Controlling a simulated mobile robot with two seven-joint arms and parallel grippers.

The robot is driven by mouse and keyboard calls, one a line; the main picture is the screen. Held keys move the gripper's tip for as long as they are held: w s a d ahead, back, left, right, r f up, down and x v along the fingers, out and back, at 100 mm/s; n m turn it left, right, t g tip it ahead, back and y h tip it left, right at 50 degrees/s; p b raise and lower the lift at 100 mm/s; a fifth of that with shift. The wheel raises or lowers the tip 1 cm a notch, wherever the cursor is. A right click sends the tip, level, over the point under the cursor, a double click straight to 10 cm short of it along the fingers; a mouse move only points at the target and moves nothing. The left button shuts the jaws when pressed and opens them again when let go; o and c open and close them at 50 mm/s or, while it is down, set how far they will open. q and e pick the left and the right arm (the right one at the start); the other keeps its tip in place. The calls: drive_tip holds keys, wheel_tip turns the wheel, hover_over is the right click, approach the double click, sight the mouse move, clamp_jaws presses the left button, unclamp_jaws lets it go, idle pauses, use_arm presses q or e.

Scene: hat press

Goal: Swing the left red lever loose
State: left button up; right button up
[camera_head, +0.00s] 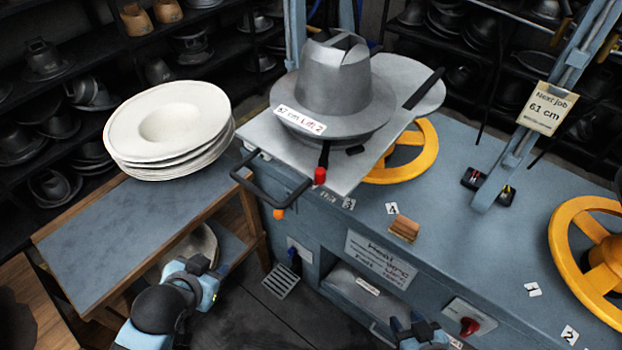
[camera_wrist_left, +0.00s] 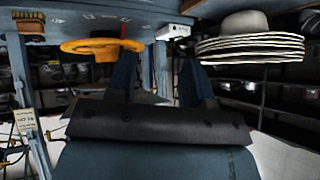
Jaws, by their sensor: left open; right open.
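The left red lever (camera_head: 320,176) is a black bar with a red knob at the front edge of the metal plate (camera_head: 365,172), below the grey hat mould (camera_head: 335,88). My right gripper (camera_head: 409,322) is open at the bottom edge, partly cut off.
A stack of white hats (camera_head: 168,125) stands on the side table (camera_head: 90,240). A black handle (camera_head: 268,190) juts from the plate's left. Yellow wheels (camera_head: 415,150) (camera_head: 565,250), a brown block (camera_head: 404,229) and a red knob (camera_head: 469,326) are on the blue press. Dark shelves line the back.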

use_arm(q)
drive_tip(key=w+d+r+m+t+h, duration=0.2)
drive_tip(key=w+d+r+m+t, duration=0.15)
drive_tip(key=r, duration=0.55)
drive_tip(key=w+d+r+m+t+h, duration=0.25)
drive_tip(key=w+d+r, duration=0.25)
drive_tip(key=r, duration=0.4)
drive_tip(key=w+d+r+m+t+h, duration=0.1)
drive_tip(key=w+d+r+m+t, duration=0.35)
drive_tip(key=r, duration=0.45)
drive_tip(key=s+d+r+m+g+h, duration=0.4)
drive_tip(key=d+r+m+g+h, duration=0.2)
drive_tip(key=d+r+m+h, duration=0.75)
drive_tip(key=s+d+m+g+h, duration=0.2)
drive_tip(key=s+m+g, duration=0.1)
drive_tip(key=m+g, duration=0.5)
drive_tip(key=s+d+m+g+h, duration=0.2)
drive_tip(key=m+g, duration=0.4)
drive_tip(key=m, duration=0.4)
drive_tip(key=m+y, duration=1.8)
drive_tip(key=y, duration=0.6)
approach(320, 170)
drive_tip(key=f+p, duration=0.2)
drive_tip(key=f, duration=0.2)
drive_tip(key=f+p, duration=0.2)
drive_tip(key=f, duration=0.3)
drive_tip(key=shift+d+f, duration=0.2)
drive_tip(key=shift+f, duration=0.5)
